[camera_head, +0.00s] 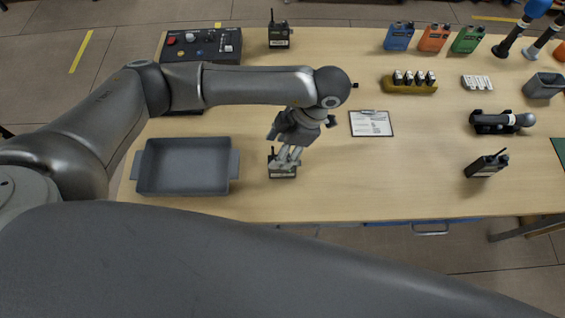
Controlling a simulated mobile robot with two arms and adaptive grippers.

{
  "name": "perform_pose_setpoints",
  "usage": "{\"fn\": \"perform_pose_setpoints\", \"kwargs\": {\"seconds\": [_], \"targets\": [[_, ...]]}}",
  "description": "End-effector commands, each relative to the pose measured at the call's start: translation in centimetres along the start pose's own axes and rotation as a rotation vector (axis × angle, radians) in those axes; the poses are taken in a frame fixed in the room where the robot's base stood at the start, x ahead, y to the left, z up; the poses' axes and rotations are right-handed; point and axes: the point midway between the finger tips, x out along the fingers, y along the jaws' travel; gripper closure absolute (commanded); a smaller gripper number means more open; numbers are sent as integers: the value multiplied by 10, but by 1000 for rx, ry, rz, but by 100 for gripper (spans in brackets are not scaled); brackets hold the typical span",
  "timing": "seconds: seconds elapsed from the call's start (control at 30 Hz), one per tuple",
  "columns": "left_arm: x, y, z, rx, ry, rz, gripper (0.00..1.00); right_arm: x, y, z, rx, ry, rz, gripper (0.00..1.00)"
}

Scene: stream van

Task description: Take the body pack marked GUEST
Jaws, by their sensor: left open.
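Three dark body packs with short antennas are on the wooden table. One (283,173) stands near the front edge, right of the grey tray. Another (279,36) stands at the back, and a third (486,166) is at the front right, turned at an angle. Each has a pale label, too small to read, so I cannot tell which says GUEST. My left gripper (287,158) is open, pointing down over the front middle pack, its fingers overlapping the pack's upper part in view. I cannot tell whether they touch it. My right gripper is out of view.
An empty grey tray (187,192) stands front left, a control box (203,46) back left. A clipboard (371,124) lies mid-table. Blue (398,36), orange (434,38) and green (467,40) packs, a battery holder (409,88) and microphones (519,31) are to the right.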

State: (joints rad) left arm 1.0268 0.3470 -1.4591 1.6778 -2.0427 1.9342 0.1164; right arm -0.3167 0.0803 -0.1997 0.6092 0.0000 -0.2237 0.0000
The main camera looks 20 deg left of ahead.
Motion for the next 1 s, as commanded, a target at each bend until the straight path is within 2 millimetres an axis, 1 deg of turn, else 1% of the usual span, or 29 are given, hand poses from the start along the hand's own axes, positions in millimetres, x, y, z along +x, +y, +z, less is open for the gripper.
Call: {"fn": "perform_pose_setpoints", "kwargs": {"seconds": [0.03,0.1,0.2,0.23,0.3,0.4,0.6,0.63,0.73,1.0], "targets": [[3,-1,-2,0,4,-4,43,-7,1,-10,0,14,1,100],[11,-3,-3,0,4,-5,43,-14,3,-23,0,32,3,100],[24,-4,-3,1,4,-5,43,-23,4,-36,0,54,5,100],[30,-3,-2,0,3,-4,43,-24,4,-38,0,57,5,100],[39,-3,-2,0,3,-5,43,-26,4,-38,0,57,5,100],[45,-2,-1,1,0,-1,43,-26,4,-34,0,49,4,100],[47,-2,0,1,0,-1,43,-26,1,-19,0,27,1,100],[47,-2,0,1,0,-1,44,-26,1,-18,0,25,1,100],[47,-2,0,1,0,-1,57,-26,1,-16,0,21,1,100],[46,-2,0,1,0,-1,92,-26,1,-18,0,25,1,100]]}}
